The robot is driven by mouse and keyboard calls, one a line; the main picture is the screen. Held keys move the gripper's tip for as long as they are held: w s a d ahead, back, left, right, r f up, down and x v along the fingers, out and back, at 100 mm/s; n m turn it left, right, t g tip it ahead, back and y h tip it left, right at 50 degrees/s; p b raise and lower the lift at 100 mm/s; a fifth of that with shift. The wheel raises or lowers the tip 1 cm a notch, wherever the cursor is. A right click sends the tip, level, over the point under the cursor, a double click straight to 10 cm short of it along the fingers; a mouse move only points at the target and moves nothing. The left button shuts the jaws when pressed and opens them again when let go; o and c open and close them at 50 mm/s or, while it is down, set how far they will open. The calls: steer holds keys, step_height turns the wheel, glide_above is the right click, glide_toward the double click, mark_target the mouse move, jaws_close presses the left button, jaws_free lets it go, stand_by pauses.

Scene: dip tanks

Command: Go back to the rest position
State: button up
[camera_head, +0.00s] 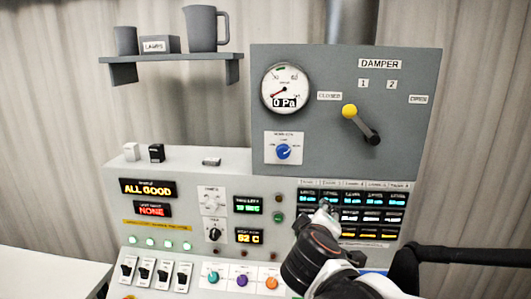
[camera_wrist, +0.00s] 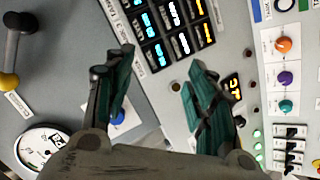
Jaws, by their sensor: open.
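My gripper (camera_wrist: 160,100) is open, with its two green-lined fingers apart and nothing between them in the wrist view. In the head view my gripper (camera_head: 325,208) is in front of the lit tank display grid (camera_head: 375,215), at its left side. The wrist view also shows the grid (camera_wrist: 175,25) beyond the fingertips. I cannot tell whether the fingers touch the panel. My arm covers the console's lower right part in the head view.
The damper panel (camera_head: 410,130) stands above, with a yellow-knobbed lever (camera_head: 360,122) and a gauge (camera_head: 285,88) reading 0 Pa. Several switches (camera_head: 145,272) and coloured knobs (camera_head: 242,280) line the lower front. A shelf (camera_head: 170,70) holds a jug (camera_head: 203,28). A bare white surface (camera_head: 50,275) is at lower left.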

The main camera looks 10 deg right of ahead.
steer(key=s+a+f+m+g+y+b, duration=0.2)
steer(key=s+f+m+y+b, duration=0.1)
steer(key=s+f, duration=0.4)
steer(key=s+a+f+m+g+y+b, duration=0.1)
steer(key=s+f+m+g+y+b, duration=0.2)
steer(key=s+f, duration=0.5)
steer(key=shift+s+a+f+b, duration=0.15)
steer(key=shift+a+b, duration=0.25)
